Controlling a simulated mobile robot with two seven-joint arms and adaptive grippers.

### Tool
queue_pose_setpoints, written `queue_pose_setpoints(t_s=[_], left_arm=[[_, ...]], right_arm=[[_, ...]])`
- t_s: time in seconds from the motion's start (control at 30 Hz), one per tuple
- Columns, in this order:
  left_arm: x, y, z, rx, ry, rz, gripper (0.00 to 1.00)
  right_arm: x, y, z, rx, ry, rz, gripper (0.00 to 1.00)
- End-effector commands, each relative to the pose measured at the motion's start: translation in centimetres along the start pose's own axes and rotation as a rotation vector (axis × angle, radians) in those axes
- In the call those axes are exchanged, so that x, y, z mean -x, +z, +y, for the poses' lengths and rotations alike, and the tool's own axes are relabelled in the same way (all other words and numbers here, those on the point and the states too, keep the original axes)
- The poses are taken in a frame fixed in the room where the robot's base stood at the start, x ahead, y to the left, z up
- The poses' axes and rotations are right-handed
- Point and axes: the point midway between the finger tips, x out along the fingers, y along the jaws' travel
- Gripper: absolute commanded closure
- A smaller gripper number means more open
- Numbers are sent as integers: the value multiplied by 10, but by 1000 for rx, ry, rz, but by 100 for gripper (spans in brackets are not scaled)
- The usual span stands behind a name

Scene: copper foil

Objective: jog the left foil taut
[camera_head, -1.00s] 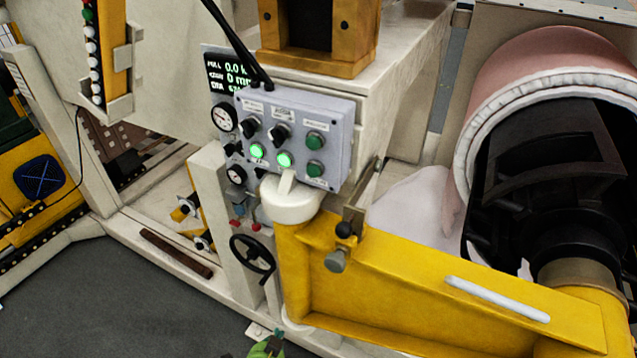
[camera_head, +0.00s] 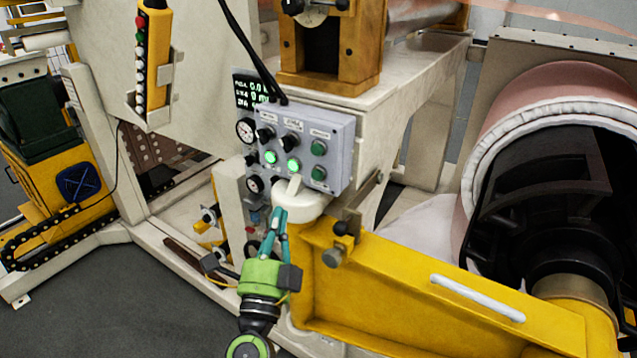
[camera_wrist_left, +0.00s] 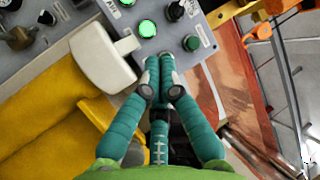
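A grey control box (camera_head: 335,135) carries dark knobs, two lit green buttons (camera_head: 293,165) and two unlit green buttons (camera_head: 318,173). It also shows at the top of the left wrist view (camera_wrist_left: 216,48). My left gripper (camera_head: 280,213) is just below the box, its teal fingers pointing up. In the left wrist view its fingertips (camera_wrist_left: 160,62) are together and empty, close below the lit and unlit buttons; contact cannot be told. Copper foil (camera_wrist_left: 268,110) shows at the right there. A copper-coloured roll (camera_head: 520,70) sits at the right. My right gripper is out of view.
A yellow swing arm (camera_head: 400,285) with a white cap (camera_head: 300,203) stands right of my gripper. A dark display (camera_head: 253,90) is behind the box. A yellow button pendant (camera_head: 155,60) hangs at the left. Dark floor (camera_head: 110,300) is clear at lower left.

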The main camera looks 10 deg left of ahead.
Motion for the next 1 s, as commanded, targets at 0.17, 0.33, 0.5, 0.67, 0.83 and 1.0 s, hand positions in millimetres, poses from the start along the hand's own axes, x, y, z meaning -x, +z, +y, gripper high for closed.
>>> queue_pose_setpoints(t_s=[0.17,0.33,0.5,0.67,0.83,1.0], left_arm=[[-3,2,-28,-38,-65,-7,100],[-3,2,-32,-45,-76,-8,100],[-3,2,-32,-44,-74,-8,100],[-6,0,-30,-43,-74,-8,100],[-21,-7,-24,-42,-75,-8,100],[-41,-17,-14,-43,-75,-8,100]], right_arm=[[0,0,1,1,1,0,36],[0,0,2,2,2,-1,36],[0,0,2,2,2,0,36],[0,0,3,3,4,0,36],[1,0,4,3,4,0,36],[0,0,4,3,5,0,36]])
